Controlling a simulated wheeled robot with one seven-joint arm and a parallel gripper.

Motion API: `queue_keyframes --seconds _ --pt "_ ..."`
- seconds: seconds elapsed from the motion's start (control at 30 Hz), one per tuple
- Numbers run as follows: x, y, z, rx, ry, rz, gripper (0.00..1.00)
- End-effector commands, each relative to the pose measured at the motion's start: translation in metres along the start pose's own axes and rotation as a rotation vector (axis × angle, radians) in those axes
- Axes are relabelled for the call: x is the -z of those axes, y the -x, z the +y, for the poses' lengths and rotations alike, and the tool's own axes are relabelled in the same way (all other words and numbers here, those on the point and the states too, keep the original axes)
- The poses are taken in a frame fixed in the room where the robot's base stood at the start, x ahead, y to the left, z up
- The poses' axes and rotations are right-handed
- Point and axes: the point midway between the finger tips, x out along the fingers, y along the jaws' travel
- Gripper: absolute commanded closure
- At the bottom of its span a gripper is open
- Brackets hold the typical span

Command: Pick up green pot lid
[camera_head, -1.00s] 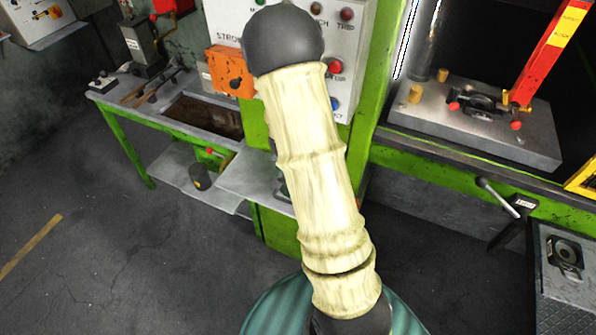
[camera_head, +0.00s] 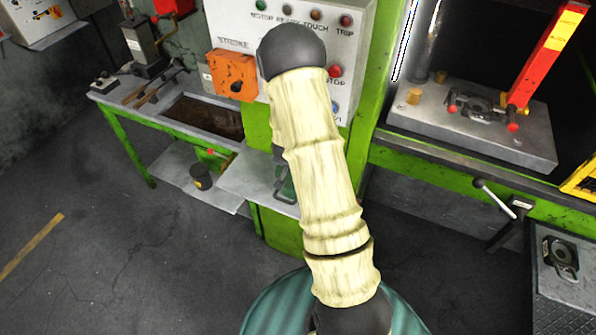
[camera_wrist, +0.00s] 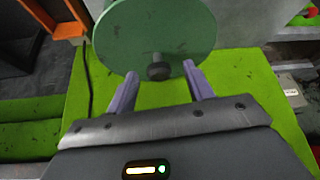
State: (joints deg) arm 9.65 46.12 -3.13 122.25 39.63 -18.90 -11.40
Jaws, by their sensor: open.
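The green pot lid (camera_wrist: 150,28) is a round, flat, speckled green disc at the top of the wrist view. A dark knob (camera_wrist: 158,71) stands out at its lower edge in the picture. My gripper (camera_wrist: 161,73) is open, with one purple-grey finger on each side of the knob. The fingertips overlap the lid's lower edge in the picture; I cannot tell whether they touch it. In the head view my own arm hides the gripper and most of the area around the lid.
A green bench (camera_head: 125,143) with a grey shelf (camera_head: 240,180) stands left of my arm. A small dark pot (camera_head: 200,177) sits on the lower shelf. The control panel (camera_head: 300,55) is behind my arm. The press bed (camera_head: 450,130) and red lever (camera_head: 545,58) are right. Floor at left is clear.

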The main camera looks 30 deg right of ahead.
Motion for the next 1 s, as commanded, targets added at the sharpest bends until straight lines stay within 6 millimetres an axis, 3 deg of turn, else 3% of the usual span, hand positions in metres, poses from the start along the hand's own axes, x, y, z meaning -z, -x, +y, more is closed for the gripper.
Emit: queue_keyframes --seconds 0.3,0.6,1.0 --pt "-0.0001 0.0002 0.0001 0.0 0.0 0.0 0.48" --pt "0.0002 0.0004 0.0 0.0 0.0 0.001 1.0" --pt "-0.0001 0.0042 -0.0013 0.001 0.001 0.002 1.0"
